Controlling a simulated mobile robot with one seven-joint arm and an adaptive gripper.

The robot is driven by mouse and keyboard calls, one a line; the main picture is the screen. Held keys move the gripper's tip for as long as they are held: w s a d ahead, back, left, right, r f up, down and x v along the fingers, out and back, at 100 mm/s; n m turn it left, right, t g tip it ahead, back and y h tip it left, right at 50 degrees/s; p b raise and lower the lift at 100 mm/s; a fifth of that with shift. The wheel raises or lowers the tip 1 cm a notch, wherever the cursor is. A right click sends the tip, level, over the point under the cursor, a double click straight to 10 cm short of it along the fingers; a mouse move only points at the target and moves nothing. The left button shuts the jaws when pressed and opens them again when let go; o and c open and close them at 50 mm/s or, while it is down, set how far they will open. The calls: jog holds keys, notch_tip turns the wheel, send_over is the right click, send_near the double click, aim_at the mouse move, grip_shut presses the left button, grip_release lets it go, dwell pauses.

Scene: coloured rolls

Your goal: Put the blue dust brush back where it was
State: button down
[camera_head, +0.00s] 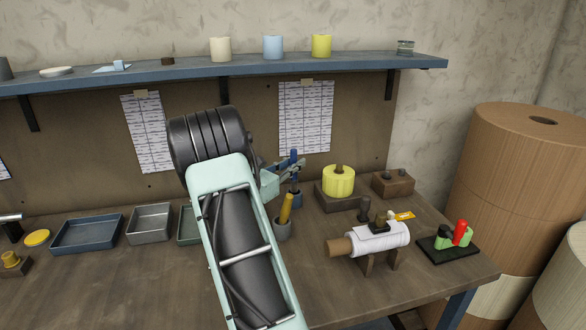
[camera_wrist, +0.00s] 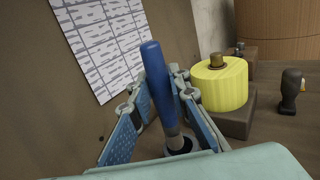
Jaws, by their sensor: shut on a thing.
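The blue dust brush has an upright blue handle (camera_wrist: 157,75), slightly tilted in the wrist view, with a paler lower part; its blue top also shows in the head view (camera_head: 293,156). My gripper (camera_head: 289,169) is shut on it, one finger on each side of the handle in the wrist view (camera_wrist: 164,98). A small blue-grey cup (camera_head: 296,199) is directly below the brush, and its rim shows around the brush's foot in the wrist view. I cannot tell how deep the brush's lower end sits in it.
A grey cup (camera_head: 282,230) with a yellow-handled tool (camera_head: 286,207) stands just in front. A yellow roll (camera_head: 338,181) on a wooden block is close to the right. A white roll (camera_head: 380,239) lies on a stand farther right. Trays (camera_head: 87,233) are at left; a shelf (camera_head: 150,80) runs above.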

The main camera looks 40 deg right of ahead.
jog(key=c, duration=1.8)
grip_release()
jog(key=shift+d+f, duration=0.15)
jog(key=shift+f, duration=0.65)
jog(key=shift+r, duration=0.25)
jog(key=a, duration=0.4)
jog(key=s+a, duration=0.1)
jog(key=a, duration=0.7)
jog(key=shift+s+r, duration=0.15)
jog(key=shift+s, duration=0.1)
